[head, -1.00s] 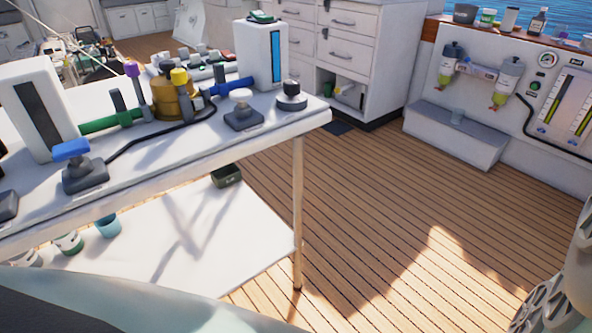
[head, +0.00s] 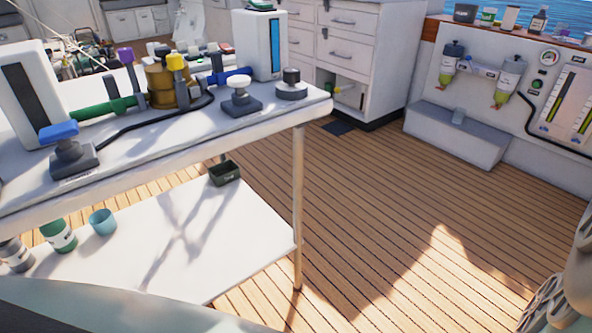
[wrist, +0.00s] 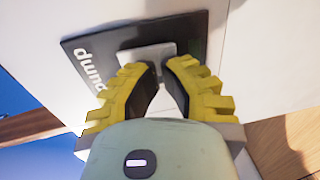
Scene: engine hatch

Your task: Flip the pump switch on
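In the wrist view, a dark plate (wrist: 82,46) with the white lettering "pump", seen turned on its side, is fixed to a pale surface. A light grey switch piece (wrist: 140,56) stands on the plate, directly ahead of my gripper. My gripper (wrist: 162,66) has yellow ribbed fingers with dark inner pads. Its fingertips are close together with a narrow gap, over the near edge of the switch piece. I cannot tell whether they touch or hold it. The switch's position is not clear. My gripper and the pump label are not visible in the head view.
Drawers (head: 352,40) stand behind. A wall panel (head: 480,85) with filters and gauges is at right. The plank floor (head: 380,200) between is clear.

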